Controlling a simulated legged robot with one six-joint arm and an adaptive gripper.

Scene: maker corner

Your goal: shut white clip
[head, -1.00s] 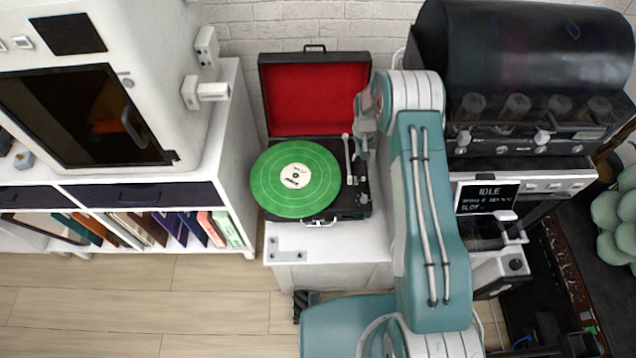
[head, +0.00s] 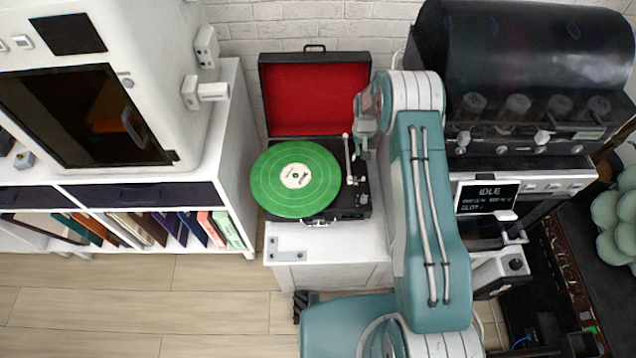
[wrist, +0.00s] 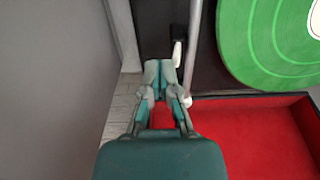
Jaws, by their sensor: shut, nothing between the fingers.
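The small white clip (wrist: 178,54) shows in the wrist view on the dark deck of the record player, beside the grey tonearm (wrist: 195,40). My gripper (wrist: 161,66) is shut and empty, its fingertips just left of the clip's near end. I cannot tell whether they touch it. In the head view my gripper (head: 362,153) hangs over the right side of the record player (head: 270,205), right of the tonearm (head: 347,155). The clip is too small there to tell its position clearly.
A green record (head: 265,185) lies on the player, left of the tonearm. The open red-lined lid (head: 310,95) stands behind. A dark machine with a display (head: 488,196) stands close on the right. A white cabinet (head: 235,150) is on the left.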

